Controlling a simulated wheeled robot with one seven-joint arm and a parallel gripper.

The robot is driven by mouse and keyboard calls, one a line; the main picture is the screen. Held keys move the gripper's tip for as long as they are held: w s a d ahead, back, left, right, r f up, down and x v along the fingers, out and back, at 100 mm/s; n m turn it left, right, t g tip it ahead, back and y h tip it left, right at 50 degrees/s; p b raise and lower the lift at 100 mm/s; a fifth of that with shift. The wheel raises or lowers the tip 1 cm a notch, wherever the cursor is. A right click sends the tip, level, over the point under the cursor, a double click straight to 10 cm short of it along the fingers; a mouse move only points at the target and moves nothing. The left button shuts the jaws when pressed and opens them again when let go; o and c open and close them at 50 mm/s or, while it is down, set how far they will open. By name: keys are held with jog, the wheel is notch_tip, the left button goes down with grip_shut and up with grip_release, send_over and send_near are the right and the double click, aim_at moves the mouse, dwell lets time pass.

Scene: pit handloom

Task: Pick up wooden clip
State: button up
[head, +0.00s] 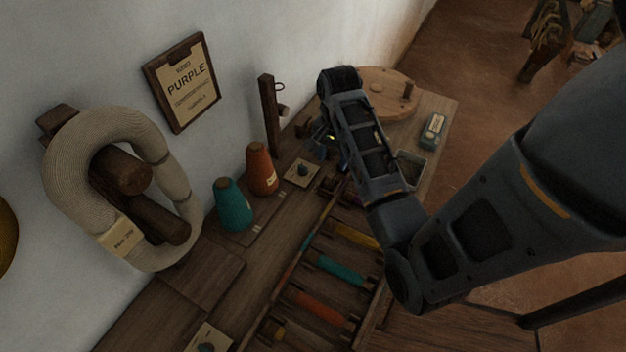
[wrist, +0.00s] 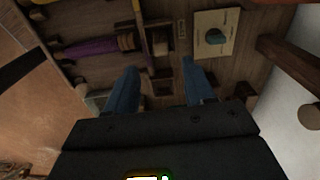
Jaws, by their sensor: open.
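My gripper (wrist: 162,74) is open, with its two blue fingers apart and pointing down toward the wooden bench in the wrist view. A small brown wooden piece (wrist: 163,88) shows on the bench between the fingers. It may be the wooden clip, but the picture is too dark and small to be sure. Nothing is visibly held. In the head view my gripper (head: 321,139) hangs over the bench, partly hidden behind my arm, and I cannot make out a clip there.
A card with a teal piece (wrist: 216,34) and a dark wooden post (wrist: 290,62) stand near the fingers. A purple bobbin (wrist: 98,47) lies in the rack at left. In the head view, orange (head: 261,169) and teal (head: 234,205) cones stand by the wall.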

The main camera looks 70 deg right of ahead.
aim_at(331, 175)
jog(key=shift+w+f, duration=0.1)
jog(key=shift+f, duration=0.05)
notch_tip(331, 175, down, 7)
jog(key=shift+a+f, duration=0.1)
jog(key=shift+f, duration=0.05)
jog(key=shift+c, duration=0.2)
grip_shut()
dwell(0.4)
